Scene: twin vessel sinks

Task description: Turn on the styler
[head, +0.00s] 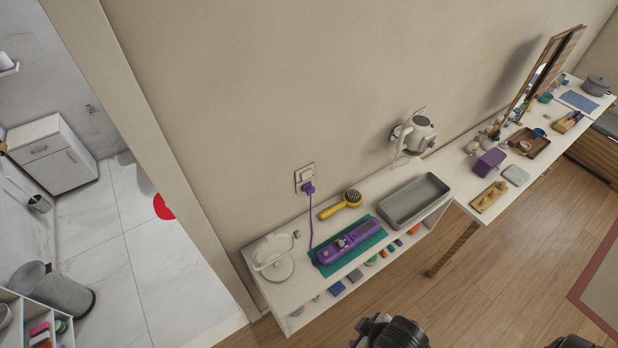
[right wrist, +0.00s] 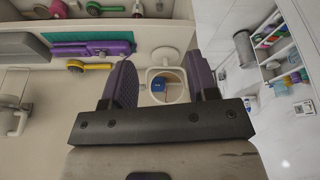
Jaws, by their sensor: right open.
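The styler (head: 347,241) is a long purple device lying on a green mat (head: 324,267) on the white wall shelf. Its purple cord runs up to a plug (head: 307,187) in the wall outlet. In the right wrist view the styler (right wrist: 108,47) lies to the left of my right gripper (right wrist: 161,80), beyond its fingers. Whether the styler is on cannot be told. My left gripper is not in view.
The white stand (head: 272,258) is left of the styler. A yellow brush (head: 341,205) lies behind it, and a grey tray (head: 413,201) to its right. A hair dryer (head: 413,132) hangs on the wall. Small colored items sit on the lower shelf.

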